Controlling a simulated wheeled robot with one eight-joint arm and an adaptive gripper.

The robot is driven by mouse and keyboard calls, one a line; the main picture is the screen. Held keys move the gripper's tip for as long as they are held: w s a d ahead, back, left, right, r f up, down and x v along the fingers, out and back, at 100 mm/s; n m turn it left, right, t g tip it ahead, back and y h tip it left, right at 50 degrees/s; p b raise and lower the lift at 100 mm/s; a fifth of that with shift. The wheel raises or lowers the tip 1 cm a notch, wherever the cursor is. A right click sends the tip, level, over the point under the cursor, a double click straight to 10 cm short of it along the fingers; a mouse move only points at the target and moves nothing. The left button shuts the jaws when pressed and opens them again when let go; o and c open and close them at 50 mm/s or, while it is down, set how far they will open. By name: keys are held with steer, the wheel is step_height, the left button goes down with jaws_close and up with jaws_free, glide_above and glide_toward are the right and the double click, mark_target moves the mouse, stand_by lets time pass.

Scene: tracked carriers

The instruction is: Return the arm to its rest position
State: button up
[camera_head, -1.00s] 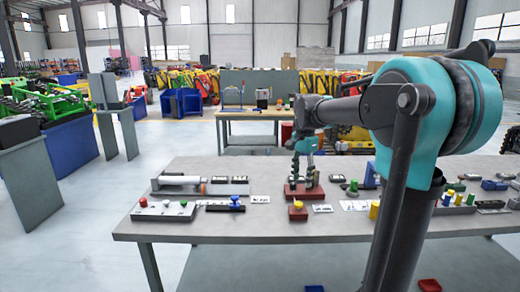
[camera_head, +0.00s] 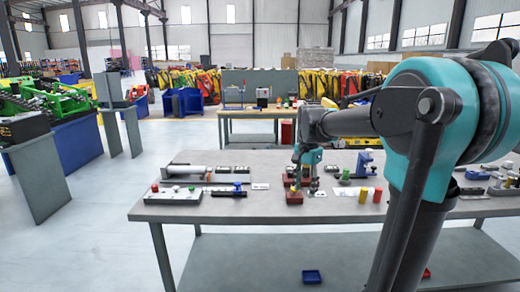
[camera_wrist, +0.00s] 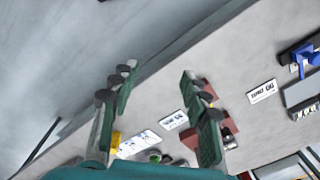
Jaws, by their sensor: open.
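My gripper (camera_head: 305,180) hangs over the middle of the grey workbench (camera_head: 225,213) in the head view, below my teal and dark arm. The wrist view shows its two green and grey fingers (camera_wrist: 160,85) spread apart with nothing between the tips. In the wrist view a reddish block (camera_wrist: 225,125) shows partly behind the right finger. I cannot tell whether the gripper touches anything.
A panel with red, white and green buttons (camera_head: 178,198) lies at the bench's left. A blue tray (camera_head: 312,277) lies below. Open floor lies left of the bench.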

steer(key=s+d+f+n+t, duration=0.1)
steer(key=s+d+f+n, duration=0.1)
steer(key=s+f+n, duration=0.3)
steer(key=s+d+f+n+t, duration=0.1)
steer(key=s+f+n, duration=0.4)
steer(key=s+f, duration=0.9)
steer(key=shift+s+d+f+t, duration=0.3)
steer(key=shift+s+t, duration=0.25)
steer(key=shift+t, duration=0.25)
